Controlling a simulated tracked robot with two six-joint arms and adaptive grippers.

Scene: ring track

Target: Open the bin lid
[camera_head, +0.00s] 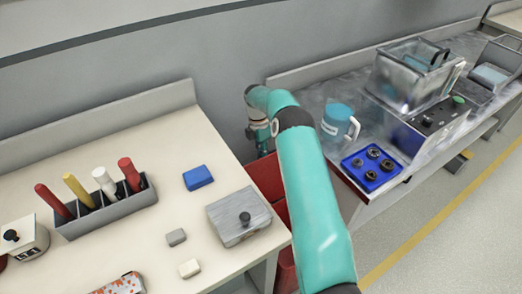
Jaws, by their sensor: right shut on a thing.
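A red bin (285,268) stands in the gap between the two tables, largely hidden behind my right arm. Its red lid (265,174) shows to the left of my arm, at the upper end of the gap. My right arm reaches up across the gap, and my right gripper (263,148) is at the far edge of the lid, shut on it. The fingertips are small and partly hidden, so the exact grip is unclear. My left gripper is not in view.
The left table holds a rack of coloured handles (110,210), a blue block (198,178) and a grey box with a black knob (240,217). The right bench holds a blue jug (338,121), a blue tray of rings (384,182) and a metal-sided machine (400,90). A grey wall stands behind.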

